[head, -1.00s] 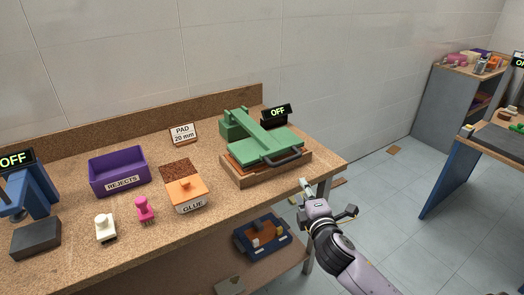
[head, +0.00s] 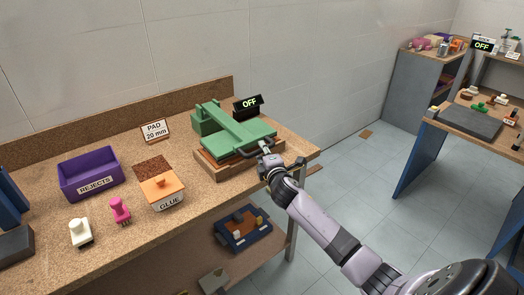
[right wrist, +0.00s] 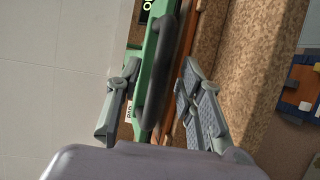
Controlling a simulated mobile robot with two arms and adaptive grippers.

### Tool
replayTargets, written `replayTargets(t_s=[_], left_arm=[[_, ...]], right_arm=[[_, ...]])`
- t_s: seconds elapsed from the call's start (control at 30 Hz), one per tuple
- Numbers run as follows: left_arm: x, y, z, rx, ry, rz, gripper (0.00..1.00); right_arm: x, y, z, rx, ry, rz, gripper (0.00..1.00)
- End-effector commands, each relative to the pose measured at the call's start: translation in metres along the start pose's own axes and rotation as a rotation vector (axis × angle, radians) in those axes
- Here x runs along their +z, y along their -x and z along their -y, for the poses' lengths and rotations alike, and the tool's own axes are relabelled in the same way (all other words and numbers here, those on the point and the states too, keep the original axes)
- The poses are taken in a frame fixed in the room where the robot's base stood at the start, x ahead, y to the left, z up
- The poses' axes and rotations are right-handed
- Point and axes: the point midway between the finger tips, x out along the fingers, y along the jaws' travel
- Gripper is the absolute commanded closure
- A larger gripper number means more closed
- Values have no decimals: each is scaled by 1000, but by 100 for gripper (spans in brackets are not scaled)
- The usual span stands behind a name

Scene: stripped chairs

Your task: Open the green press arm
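The green press arm (head: 236,131) lies lowered over the wooden press base (head: 222,170) on the bench. A dark handle (head: 252,150) sticks out at its front edge. My right gripper (head: 265,147) is at the handle's right end. In the right wrist view the gripper's two fingers (right wrist: 154,90) stand apart on either side of the dark handle (right wrist: 163,75), with visible gaps. The green press arm (right wrist: 152,60) also runs between the fingers there. My left gripper is not in view.
A black OFF display (head: 248,104) stands behind the press. To the left are an orange glue box (head: 162,191), a pink stamp (head: 120,211), a white stamp (head: 80,233) and a purple rejects bin (head: 90,177). A blue tray (head: 243,228) sits on the lower shelf.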

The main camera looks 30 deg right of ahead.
Motion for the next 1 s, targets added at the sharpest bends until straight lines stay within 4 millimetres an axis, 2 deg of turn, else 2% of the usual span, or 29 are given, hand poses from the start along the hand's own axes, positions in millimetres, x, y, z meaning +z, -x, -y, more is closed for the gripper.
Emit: replayTargets(t_s=[0.2,0.57,1.0], left_arm=[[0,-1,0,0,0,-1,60],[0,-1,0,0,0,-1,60],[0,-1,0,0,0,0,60]], right_arm=[[0,-17,0,0,1,0,65],[0,-20,0,0,1,-1,65],[0,-20,0,0,0,-1,95]])
